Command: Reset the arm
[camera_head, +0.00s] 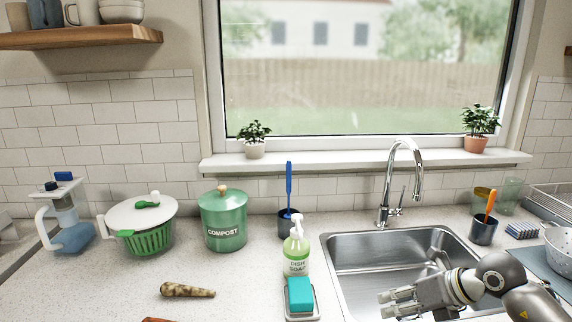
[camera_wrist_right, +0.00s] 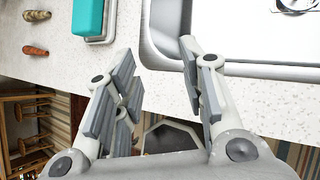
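My right gripper (camera_head: 388,303) is over the front left part of the steel sink (camera_head: 335,262) in the head view, its fingers pointing left. In the right wrist view, the fingers of this gripper (camera_wrist_right: 158,62) are spread apart with nothing between them. The counter edge and the sink's corner show beyond the fingers. My left gripper and left arm are not in view.
A teal sponge (camera_head: 300,293) on a tray and a dish soap bottle (camera_head: 296,258) stand left of the sink. The faucet (camera_head: 402,170) rises behind it. A brown speckled object (camera_head: 187,290) lies on the counter.

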